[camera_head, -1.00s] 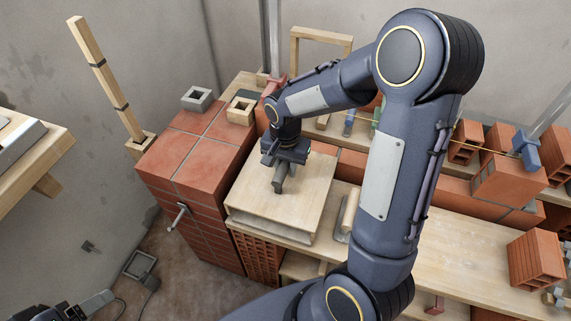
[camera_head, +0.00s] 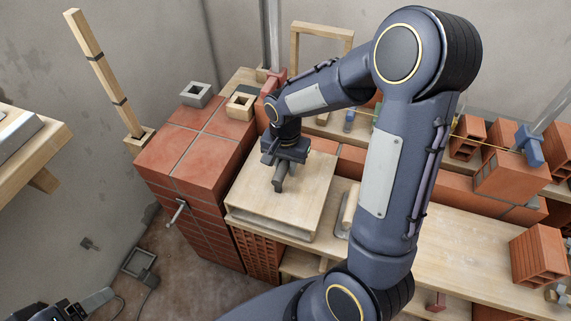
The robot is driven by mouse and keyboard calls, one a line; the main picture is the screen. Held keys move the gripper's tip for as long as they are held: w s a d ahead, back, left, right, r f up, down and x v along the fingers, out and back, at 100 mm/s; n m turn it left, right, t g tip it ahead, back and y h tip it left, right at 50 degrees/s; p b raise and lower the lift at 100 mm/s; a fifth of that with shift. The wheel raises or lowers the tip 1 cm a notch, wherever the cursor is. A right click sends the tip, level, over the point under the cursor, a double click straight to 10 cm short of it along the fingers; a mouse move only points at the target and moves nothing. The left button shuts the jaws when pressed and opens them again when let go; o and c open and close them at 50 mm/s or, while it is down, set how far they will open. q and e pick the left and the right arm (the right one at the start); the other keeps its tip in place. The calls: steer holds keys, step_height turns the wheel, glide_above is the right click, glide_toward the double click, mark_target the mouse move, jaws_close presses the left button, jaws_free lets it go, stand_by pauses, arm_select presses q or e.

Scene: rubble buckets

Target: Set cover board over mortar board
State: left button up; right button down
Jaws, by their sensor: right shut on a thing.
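The cover board (camera_head: 310,192) is a pale wooden square lying flat on the left end of the wooden bench, beside the red tiled block. My right gripper (camera_head: 280,186) is over its middle, pointing down, shut on what looks like its dark handle. A thick pale edge (camera_head: 268,226) shows below the cover board's top. The mortar board cannot be told apart there and seems hidden under it. A dark part of my left arm, perhaps the gripper (camera_head: 68,309), shows at the bottom left corner, cut off by the frame; its jaws cannot be made out.
A trowel-like tool (camera_head: 347,210) lies right of the board. Hollow bricks (camera_head: 537,255) stand at right. The bench's right part (camera_head: 460,260) is mostly clear.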

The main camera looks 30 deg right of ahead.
stand_by(0.3)
steer(key=shift+f+b, duration=0.3)
steer(key=shift+f, duration=0.1)
steer(key=shift+f+b, duration=0.35)
steer(key=shift+f, duration=0.05)
steer(key=c, duration=1.1)
jaws_free()
steer(key=shift+r+p, duration=0.8)
steer(key=shift+r, duration=3.15)
